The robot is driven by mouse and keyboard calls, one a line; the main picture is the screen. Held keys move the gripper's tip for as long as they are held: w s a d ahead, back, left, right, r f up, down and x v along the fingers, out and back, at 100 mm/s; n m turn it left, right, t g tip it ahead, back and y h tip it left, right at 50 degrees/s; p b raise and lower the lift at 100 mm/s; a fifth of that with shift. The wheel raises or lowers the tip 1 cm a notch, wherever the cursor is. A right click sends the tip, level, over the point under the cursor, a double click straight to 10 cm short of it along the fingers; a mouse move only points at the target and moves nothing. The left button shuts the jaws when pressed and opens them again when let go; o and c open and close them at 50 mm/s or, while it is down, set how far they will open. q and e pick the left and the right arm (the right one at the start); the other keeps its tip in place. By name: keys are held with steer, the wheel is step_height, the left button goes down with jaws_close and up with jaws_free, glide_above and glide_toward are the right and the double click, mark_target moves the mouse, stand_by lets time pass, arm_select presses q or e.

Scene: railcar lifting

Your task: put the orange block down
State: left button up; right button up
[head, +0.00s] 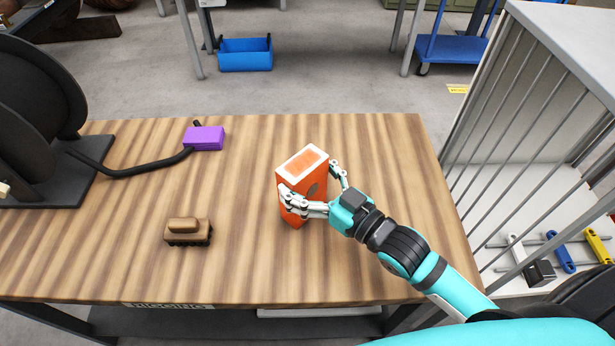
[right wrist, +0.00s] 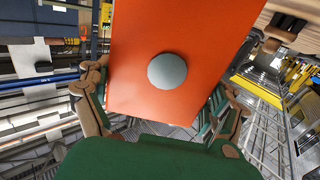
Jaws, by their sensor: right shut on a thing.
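The orange block (head: 292,211) has a white rim around its orange top and stands roughly upright over the wooden table. My right gripper (head: 311,181) is shut on it, with one finger on each side. In the right wrist view the orange block (right wrist: 135,50) fills the middle, with a round grey disc on its face. The right gripper's fingers (right wrist: 160,88) show at both sides of it. Whether the block's underside touches the table is hard to tell. My left gripper is not in view.
The wooden table (head: 240,270) has clear room around the block. A purple block (head: 204,138) on a black cable is farther back, beside a black reel (head: 35,105). A barred white rack (head: 540,110) stands close on the right.

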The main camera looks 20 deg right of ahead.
steer(key=o, duration=1.3)
steer(key=b+v, duration=0.1)
steer(key=v, duration=1.1)
steer(key=shift+r, duration=0.15)
